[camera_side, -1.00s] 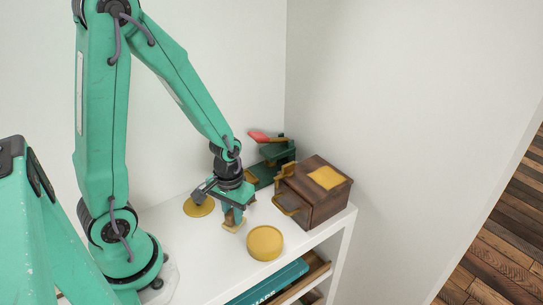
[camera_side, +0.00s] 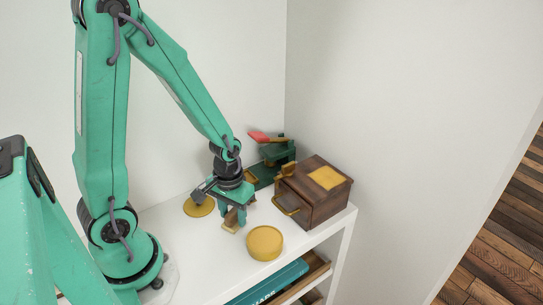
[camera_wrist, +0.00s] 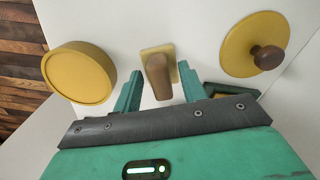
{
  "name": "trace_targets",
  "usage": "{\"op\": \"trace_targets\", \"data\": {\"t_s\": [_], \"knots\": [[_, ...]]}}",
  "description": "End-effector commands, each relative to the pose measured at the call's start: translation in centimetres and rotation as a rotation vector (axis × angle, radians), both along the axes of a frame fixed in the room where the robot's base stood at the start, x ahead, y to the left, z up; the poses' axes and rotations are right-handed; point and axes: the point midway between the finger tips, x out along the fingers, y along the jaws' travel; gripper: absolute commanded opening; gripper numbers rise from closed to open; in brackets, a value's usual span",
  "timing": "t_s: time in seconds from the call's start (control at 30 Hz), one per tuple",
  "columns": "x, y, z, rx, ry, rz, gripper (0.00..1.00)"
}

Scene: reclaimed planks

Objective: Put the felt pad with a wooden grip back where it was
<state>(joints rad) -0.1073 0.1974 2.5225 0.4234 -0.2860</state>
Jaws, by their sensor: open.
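The felt pad with a wooden grip (camera_wrist: 158,72) has a small pale yellow base and a brown upright grip. In the wrist view it is between the two fingers of my gripper (camera_wrist: 160,92), with a gap on each side. In the side view my gripper (camera_side: 233,217) is low over the white shelf top, fingers parted. The pad (camera_side: 230,222) is at its fingertips, partly hidden by them, and looks set down on the shelf top.
A round yellow tin (camera_side: 265,243) is in front, and a yellow disc with a dark knob (camera_wrist: 252,45) lies to the other side. A wooden box (camera_side: 318,190) and a green device with a red lever (camera_side: 270,160) stand behind. The white shelf top (camera_side: 215,255) is bare in front.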

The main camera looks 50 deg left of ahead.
Motion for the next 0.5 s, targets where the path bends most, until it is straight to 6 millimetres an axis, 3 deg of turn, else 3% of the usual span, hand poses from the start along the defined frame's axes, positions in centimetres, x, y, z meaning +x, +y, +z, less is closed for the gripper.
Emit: {"op": "trace_targets", "data": {"t_s": [0.5], "knots": [[0.2, 0.0, 4.5, 0.000, -0.006, 0.000, 0.41]]}}
